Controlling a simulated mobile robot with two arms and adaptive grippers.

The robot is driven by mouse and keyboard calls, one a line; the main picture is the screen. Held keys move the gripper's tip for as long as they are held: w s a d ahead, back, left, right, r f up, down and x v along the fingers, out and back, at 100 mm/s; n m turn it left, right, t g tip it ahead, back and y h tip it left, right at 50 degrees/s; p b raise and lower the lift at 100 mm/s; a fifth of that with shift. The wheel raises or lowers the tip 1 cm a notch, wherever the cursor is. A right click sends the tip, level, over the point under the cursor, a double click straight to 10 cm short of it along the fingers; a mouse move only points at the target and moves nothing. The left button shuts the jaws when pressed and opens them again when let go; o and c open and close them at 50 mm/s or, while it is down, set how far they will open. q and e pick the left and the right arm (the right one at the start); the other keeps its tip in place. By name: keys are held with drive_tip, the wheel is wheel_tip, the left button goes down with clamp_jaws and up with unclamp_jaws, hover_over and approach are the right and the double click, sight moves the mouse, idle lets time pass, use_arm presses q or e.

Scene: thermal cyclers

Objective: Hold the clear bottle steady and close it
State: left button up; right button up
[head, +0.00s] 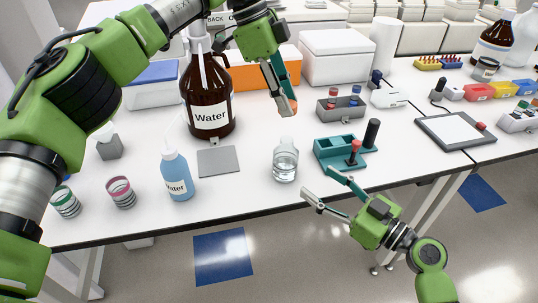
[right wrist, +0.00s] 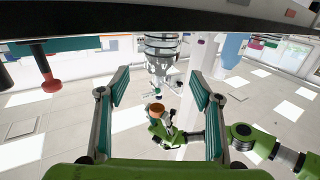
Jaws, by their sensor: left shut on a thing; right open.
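The clear bottle (head: 285,163) stands upright on the white table, and its neck looks uncapped. It also shows upside down in the right wrist view (right wrist: 162,52), beyond and between my right fingers. My left gripper (head: 287,100) is above the bottle, shut on a small orange thing (head: 293,102) that looks like a cap. The orange thing also shows in the right wrist view (right wrist: 156,107). My right gripper (head: 322,185) is open and empty at the table's front edge, to the right of the bottle and apart from it.
A grey square plate (head: 218,161) and a blue wash bottle (head: 176,177) are left of the clear bottle. A brown water bottle (head: 208,100) stands behind them. A teal holder (head: 330,152) with a red-topped tool is close on the right.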

use_arm(q)
drive_tip(key=shift+w+a, duration=0.25)
drive_tip(key=shift+w, duration=0.1)
use_arm(e)
drive_tip(key=shift+w+a+r, duration=0.1)
drive_tip(key=shift+w+a, duration=0.25)
use_arm(q)
drive_tip(key=shift+s+d+r, duration=0.25)
drive_tip(key=shift+s+d, duration=0.2)
drive_tip(key=shift+d, duration=0.15)
drive_tip(key=shift+w+a+f, duration=0.1)
drive_tip(key=shift+w+a, duration=0.05)
drive_tip(key=shift+a, duration=0.1)
use_arm(e)
drive_tip(key=x, duration=1.1)
drive_tip(key=shift+a+r, duration=0.1)
drive_tip(key=shift+r, duration=0.1)
drive_tip(key=shift+c, duration=0.3)
clamp_jaws()
use_arm(q)
hover_over(292, 141)
drive_tip(key=a, duration=0.2)
drive_tip(key=shift+w+d+f, duration=0.1)
drive_tip(key=shift+w+f, duration=0.1)
drive_tip(key=shift+f, duration=1.05)
drive_tip(key=shift+w+d+f, duration=0.1)
drive_tip(key=shift+w+f, duration=0.05)
drive_tip(key=shift+f, duration=1.1)
drive_tip(key=shift+f, duration=0.9)
drive_tip(key=shift+f, duration=0.55)
